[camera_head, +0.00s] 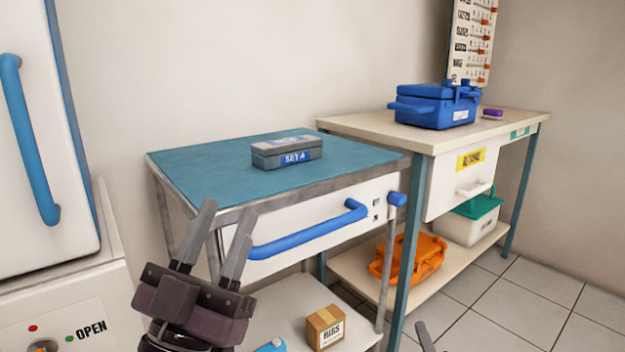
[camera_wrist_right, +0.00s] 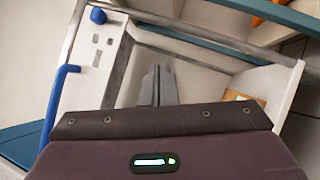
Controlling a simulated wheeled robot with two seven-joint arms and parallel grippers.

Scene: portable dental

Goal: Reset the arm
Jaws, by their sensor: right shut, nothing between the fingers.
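My left gripper (camera_head: 228,211) stands in front of the teal-topped cart in the head view, its two grey fingers pointing up with a gap between them and nothing held. Only a grey fingertip of my right gripper (camera_head: 425,337) shows at the bottom edge of the head view. In the right wrist view, my right gripper (camera_wrist_right: 158,70) has its fingers together, with nothing between them. The cart's blue handle (camera_head: 308,230) is at the front of its white drawer; the handle also shows at the left of the right wrist view (camera_wrist_right: 62,95).
A grey SET A case (camera_head: 287,151) lies on the cart top (camera_head: 205,165). A cardboard box (camera_head: 326,327) sits on its lower shelf. A blue case (camera_head: 436,105) stands on the bench (camera_head: 380,126), with an orange case (camera_head: 408,257) below. A white cabinet (camera_head: 35,130) is at left.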

